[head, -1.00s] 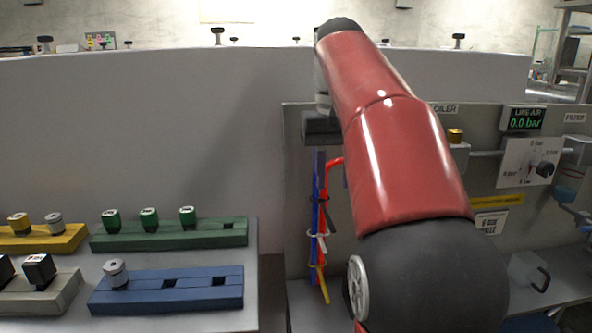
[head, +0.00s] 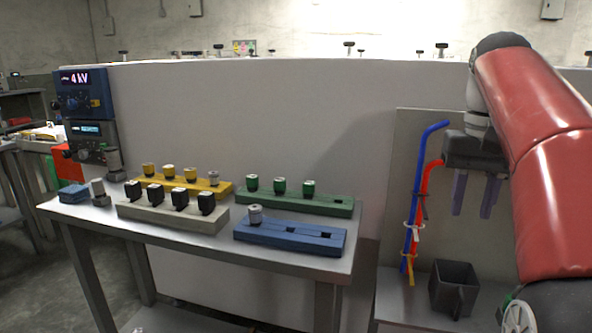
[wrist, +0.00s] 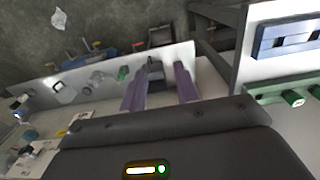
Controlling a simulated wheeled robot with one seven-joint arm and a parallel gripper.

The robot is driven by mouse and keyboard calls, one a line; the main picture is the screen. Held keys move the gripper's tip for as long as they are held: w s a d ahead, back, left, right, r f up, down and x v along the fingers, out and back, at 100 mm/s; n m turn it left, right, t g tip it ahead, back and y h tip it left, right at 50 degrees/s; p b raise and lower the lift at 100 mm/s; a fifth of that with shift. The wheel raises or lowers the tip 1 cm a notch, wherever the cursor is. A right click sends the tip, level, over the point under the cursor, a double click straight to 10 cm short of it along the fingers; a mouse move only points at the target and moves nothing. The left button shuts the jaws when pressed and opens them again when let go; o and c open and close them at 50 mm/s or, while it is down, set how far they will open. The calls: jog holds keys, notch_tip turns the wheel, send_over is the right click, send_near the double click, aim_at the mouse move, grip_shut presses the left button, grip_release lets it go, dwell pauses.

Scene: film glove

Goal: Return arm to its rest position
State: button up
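My red arm (head: 545,150) stands at the right of the head view, bent, with its wrist pointing down. My gripper (head: 474,212) hangs in front of a grey panel, right of a blue hose (head: 416,180) and a red hose (head: 425,195). Its two purple fingers are apart and nothing shows between them. The fingers also show in the wrist view (wrist: 159,95), spread, with a dark bin (wrist: 154,74) beyond them. My arm's lower part is cut off by the frame edge.
A table (head: 75,212) on the left carries yellow (head: 215,188), green (head: 335,206), blue (head: 290,236) and beige (head: 170,215) racks with several plugs. A dark open bin (head: 453,288) stands below my gripper. A long pale wall (head: 310,120) runs behind.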

jog(key=s+a+f+n+t, duration=0.1)
jog(key=s+a+f+t, duration=0.1)
jog(key=s+a+f, duration=0.2)
jog(key=s+a+f+n+t, duration=0.1)
jog(key=s+a+f, duration=0.3)
jog(key=f, duration=0.7)
jog(key=s+a+f+n+t, duration=0.1)
jog(key=s+a+f+t, duration=0.1)
jog(key=s+a+f, duration=0.2)
jog(key=s+f, duration=0.3)
jog(key=shift+f+t, duration=0.2)
jog(key=shift+t, duration=0.1)
